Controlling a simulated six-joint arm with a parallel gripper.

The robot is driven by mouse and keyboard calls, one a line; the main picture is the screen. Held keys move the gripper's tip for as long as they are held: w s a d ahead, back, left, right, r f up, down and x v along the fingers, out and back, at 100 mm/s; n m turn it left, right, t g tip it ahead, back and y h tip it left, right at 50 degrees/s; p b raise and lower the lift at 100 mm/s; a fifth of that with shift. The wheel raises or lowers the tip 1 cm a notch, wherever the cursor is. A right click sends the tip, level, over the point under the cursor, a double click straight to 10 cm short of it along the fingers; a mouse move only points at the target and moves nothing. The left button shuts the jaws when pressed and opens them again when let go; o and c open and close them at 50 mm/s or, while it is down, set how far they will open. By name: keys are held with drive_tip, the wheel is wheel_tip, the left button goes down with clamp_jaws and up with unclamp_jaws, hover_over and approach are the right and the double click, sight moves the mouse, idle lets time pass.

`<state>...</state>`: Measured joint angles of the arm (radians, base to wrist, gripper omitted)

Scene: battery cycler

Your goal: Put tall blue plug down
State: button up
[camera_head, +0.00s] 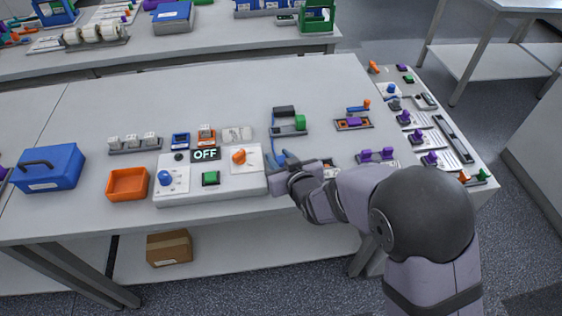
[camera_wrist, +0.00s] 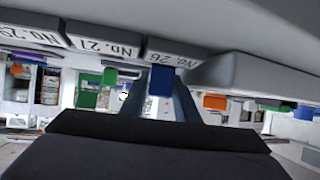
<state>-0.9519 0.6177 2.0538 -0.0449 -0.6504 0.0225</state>
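My gripper (camera_head: 278,168) is low over the worktable, at the right end of the white control box. In the wrist view my two dark fingers (camera_wrist: 163,98) come together on a blue block (camera_wrist: 162,82), which looks like the tall blue plug. A bit of blue (camera_head: 279,158) also shows at the gripper's tip in the head view. The plug's far end is hidden, and I cannot tell whether it touches the surface.
The white control box (camera_head: 225,188) shows an OFF display (camera_head: 205,154) and blue, green and orange controls. A cable device with a green part (camera_head: 299,122) stands behind. An orange tray (camera_head: 127,184) and blue case (camera_head: 49,167) are at left. Purple-topped fixtures (camera_head: 377,155) are at right.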

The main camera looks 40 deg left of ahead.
drive_tip(key=shift+x, duration=1.2)
clamp_jaws()
drive_tip(key=shift+r, duration=0.1)
wheel_tip(320, 180, up, 10)
drive_tip(key=b, duration=0.1)
